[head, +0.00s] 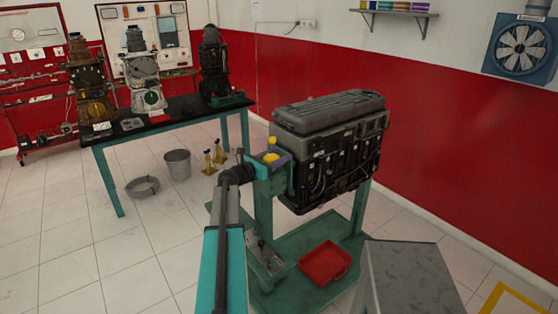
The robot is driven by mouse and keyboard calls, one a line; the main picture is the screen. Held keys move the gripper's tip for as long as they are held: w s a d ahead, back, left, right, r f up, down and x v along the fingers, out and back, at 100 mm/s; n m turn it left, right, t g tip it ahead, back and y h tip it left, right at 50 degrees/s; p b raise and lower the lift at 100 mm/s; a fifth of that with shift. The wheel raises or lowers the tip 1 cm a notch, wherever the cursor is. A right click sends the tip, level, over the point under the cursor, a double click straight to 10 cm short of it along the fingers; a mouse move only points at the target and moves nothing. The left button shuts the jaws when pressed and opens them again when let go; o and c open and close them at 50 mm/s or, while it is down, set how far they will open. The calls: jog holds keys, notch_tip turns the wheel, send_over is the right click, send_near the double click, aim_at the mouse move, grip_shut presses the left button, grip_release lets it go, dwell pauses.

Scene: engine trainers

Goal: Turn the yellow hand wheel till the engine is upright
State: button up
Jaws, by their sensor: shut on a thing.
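The engine (335,150) is a dark block with a grey ribbed cover on top, held on a green stand (262,215). The cover faces up and the engine looks about upright; I cannot tell a small tilt. Yellow parts of the hand wheel (272,157) show at the stand's left end, by the teal and purple-grey head of the stand. My gripper (250,166) is at this end of the stand, shut on the yellow hand wheel. Its fingertips are small and partly hidden, so the exact grip is unclear.
A red tray (325,262) lies on the stand's base under the engine. A grey metal surface (405,280) stands close at front right. A dark-topped table (170,119) with several engines is at back left, a bucket (177,164) below it.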

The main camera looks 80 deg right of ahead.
jog(key=shift+n+t+h, duration=0.3)
jog(key=shift+t, duration=0.1)
jog(key=o, duration=1)
jog(key=shift+o, duration=0.2)
jog(key=shift+w, duration=0.1)
jog(key=b+v, duration=0.4)
jog(key=v, duration=0.9)
jog(key=shift+w+a, duration=0.2)
jog(key=shift+a, duration=0.1)
